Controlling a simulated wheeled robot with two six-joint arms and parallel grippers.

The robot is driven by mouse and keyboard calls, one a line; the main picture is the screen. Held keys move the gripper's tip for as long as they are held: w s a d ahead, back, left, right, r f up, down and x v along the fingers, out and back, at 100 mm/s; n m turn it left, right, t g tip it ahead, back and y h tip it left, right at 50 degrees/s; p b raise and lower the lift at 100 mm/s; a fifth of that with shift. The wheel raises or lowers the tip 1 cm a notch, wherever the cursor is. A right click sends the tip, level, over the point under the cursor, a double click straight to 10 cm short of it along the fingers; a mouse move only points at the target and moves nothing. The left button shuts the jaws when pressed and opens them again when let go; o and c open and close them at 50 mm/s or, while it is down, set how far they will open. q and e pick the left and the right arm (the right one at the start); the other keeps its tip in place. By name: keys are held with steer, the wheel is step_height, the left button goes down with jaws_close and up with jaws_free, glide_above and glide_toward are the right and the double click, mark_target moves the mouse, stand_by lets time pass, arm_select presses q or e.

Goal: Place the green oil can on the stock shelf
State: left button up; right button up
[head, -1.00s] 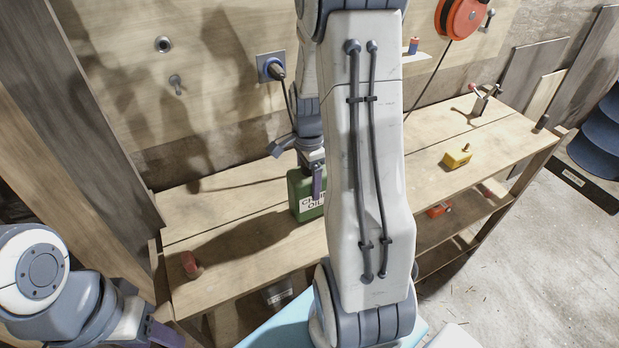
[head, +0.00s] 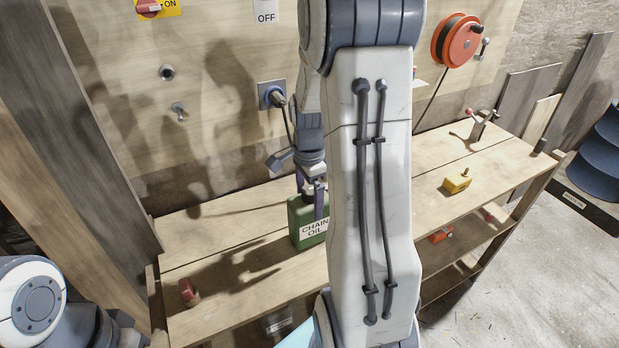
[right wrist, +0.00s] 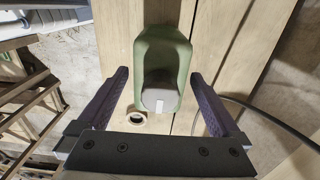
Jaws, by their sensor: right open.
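The green oil can (head: 305,232), labelled CHAIN OIL, stands upright on the workbench top (head: 237,268). My right gripper (head: 312,200) is above and around the top of the can, partly hidden by my own right arm. In the right wrist view the can (right wrist: 163,62) with its pale cap lies between the two open fingers of my right gripper (right wrist: 160,88), with a gap on each side. My left arm shows at the lower left of the head view, but its gripper is out of the frame. I cannot tell which surface is the stock shelf.
A red object (head: 188,291) stands at the bench's near left. A yellow object (head: 457,181) and a small clamp-like tool (head: 481,125) sit on the right part. A lower shelf (head: 455,252) holds a red item (head: 440,234). A power cord hangs by the wall socket (head: 271,95).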

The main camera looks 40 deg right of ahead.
step_height(320, 180, up, 9)
steer(key=shift+f, duration=0.15)
steer(key=s+a+n, duration=0.2)
steer(key=a+n, duration=1)
steer(key=a, duration=0.6)
steer(key=s+a+f+n+y, duration=0.1)
steer(key=s+a+f+n, duration=0.1)
steer(key=s+a+n, duration=1)
steer(key=s+n, duration=0.2)
steer(key=n, duration=0.2)
steer(key=shift+a+f, duration=0.3)
steer(key=shift+a, duration=0.05)
